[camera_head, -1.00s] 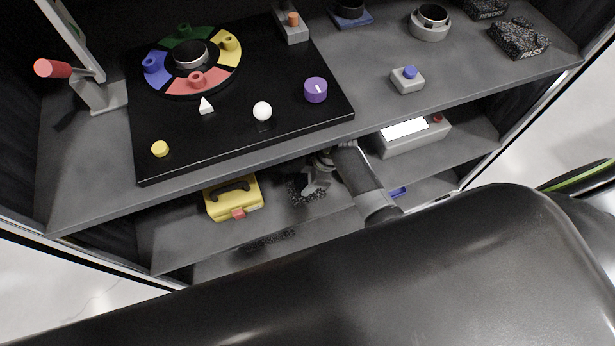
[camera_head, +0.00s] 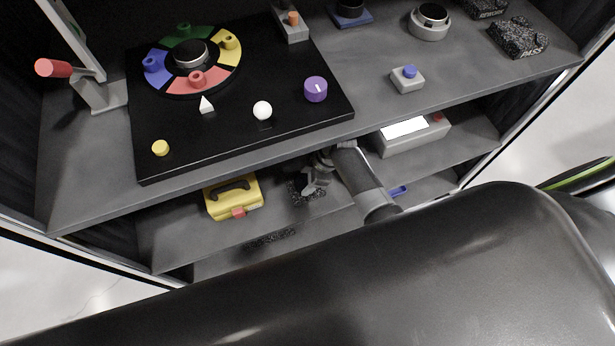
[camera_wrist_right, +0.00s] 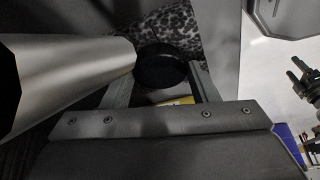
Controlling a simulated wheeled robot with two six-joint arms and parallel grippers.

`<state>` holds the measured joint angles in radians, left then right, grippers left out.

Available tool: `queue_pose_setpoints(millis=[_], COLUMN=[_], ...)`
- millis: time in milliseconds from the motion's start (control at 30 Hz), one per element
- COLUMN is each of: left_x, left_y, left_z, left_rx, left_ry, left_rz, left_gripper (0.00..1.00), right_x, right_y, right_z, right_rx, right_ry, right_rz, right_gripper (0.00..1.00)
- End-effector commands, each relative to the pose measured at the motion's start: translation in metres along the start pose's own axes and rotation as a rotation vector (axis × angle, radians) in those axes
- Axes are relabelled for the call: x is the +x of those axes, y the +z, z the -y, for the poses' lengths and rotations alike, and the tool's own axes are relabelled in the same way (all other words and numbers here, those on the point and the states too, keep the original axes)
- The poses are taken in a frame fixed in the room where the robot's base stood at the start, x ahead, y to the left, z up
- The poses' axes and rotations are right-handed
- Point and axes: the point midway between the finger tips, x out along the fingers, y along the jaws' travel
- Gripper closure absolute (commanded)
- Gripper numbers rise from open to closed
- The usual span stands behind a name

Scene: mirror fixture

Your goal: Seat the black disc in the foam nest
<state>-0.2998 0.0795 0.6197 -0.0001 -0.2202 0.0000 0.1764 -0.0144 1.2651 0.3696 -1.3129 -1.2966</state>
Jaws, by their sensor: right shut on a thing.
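The black disc (camera_wrist_right: 160,68) is between the fingers of my right gripper (camera_wrist_right: 163,82) in the right wrist view. The speckled foam nest (camera_wrist_right: 188,25) lies just beyond the disc there, partly covered by it; I cannot tell whether they touch. In the head view my right gripper (camera_head: 312,184) is under the upper shelf, over the speckled foam (camera_head: 299,195) on the lower shelf, and hides part of it. The disc cannot be made out in the head view. My left gripper is out of view.
The upper shelf edge (camera_head: 250,170) hangs above my right arm. A yellow case (camera_head: 222,208) stands left of the foam, and a grey box with a white screen (camera_head: 410,135) stands right. Another speckled strip (camera_head: 270,239) lies lower down. The upper shelf holds a black board (camera_head: 230,135) with coloured parts.

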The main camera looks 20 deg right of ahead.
Motion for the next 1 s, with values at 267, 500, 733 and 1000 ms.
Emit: queue_pose_setpoints(millis=[267,500,733,1000], left_x=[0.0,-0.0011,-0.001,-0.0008], left_y=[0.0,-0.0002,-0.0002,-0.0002], left_z=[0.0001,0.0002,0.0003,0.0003], left_rx=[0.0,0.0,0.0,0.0], left_ry=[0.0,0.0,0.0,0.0], left_rz=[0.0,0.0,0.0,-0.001], left_gripper=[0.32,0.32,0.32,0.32], right_x=[0.0002,0.0025,0.0048,0.0059], right_y=[0.0003,0.0015,0.003,0.004], right_z=[0.0003,0.0008,0.0017,0.0028], right_rx=[0.001,0.001,0.002,0.004], right_ry=[-0.001,-0.002,-0.004,-0.006], right_rz=[0.001,0.001,0.002,0.004], right_gripper=[0.71,0.71,0.71,0.32])
